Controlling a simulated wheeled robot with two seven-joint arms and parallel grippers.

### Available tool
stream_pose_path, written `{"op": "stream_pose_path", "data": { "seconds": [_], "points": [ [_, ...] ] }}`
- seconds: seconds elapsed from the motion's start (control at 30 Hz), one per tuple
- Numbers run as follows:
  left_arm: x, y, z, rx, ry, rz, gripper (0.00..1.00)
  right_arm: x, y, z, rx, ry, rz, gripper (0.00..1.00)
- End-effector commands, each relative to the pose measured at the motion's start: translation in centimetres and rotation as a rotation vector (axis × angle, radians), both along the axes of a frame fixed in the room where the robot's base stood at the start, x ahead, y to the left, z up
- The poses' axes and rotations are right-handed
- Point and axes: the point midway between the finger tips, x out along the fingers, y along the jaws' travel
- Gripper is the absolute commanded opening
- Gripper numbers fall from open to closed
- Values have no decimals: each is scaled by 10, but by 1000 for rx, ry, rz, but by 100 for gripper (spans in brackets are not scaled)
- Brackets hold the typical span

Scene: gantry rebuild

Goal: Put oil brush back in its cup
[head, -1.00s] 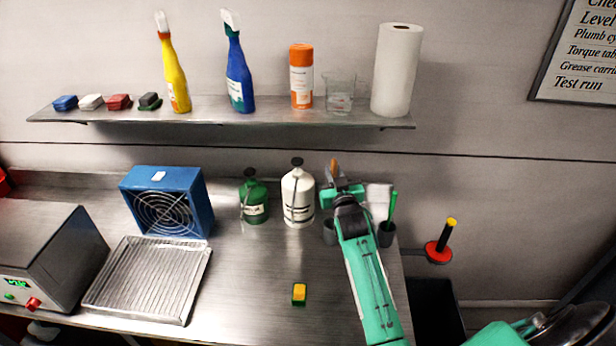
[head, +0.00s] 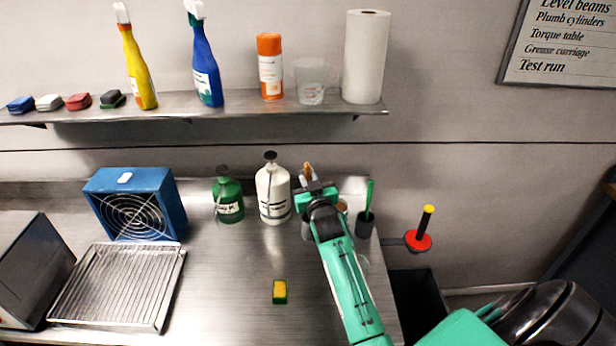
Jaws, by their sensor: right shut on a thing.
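My right gripper (head: 316,193) is over the back right of the steel bench, its arm coming up from the bottom. It is shut on what looks like the oil brush (head: 308,171), whose orange-brown end sticks up just beyond the jaws. The rest of it is hidden by the gripper. A dark cup (head: 306,229) stands just below the gripper in the picture, partly covered by my arm. I cannot tell whether the brush is inside it. Another dark cup (head: 365,224) to the right holds a green-handled tool (head: 369,194). My left gripper is out of view.
A white can (head: 272,195) and a green can (head: 228,200) stand close left of the gripper. A yellow-green sponge (head: 280,291) lies on the bench (head: 225,280). A blue fan box (head: 135,205) and wire tray (head: 115,285) are left. A shelf (head: 240,106) runs above.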

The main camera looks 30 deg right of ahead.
Motion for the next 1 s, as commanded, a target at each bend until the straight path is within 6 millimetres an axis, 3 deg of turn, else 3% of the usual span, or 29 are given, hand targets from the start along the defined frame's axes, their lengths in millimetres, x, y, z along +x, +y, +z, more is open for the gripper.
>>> {"op": "stream_pose_path", "data": {
  "seconds": [0.27, 1.0],
  "points": [
    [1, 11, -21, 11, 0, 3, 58, 0, 0, -26, 0, 1, 0, 0],
    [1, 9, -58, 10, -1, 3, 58, 0, 0, -81, 1, 0, 0, 0]
  ]
}}
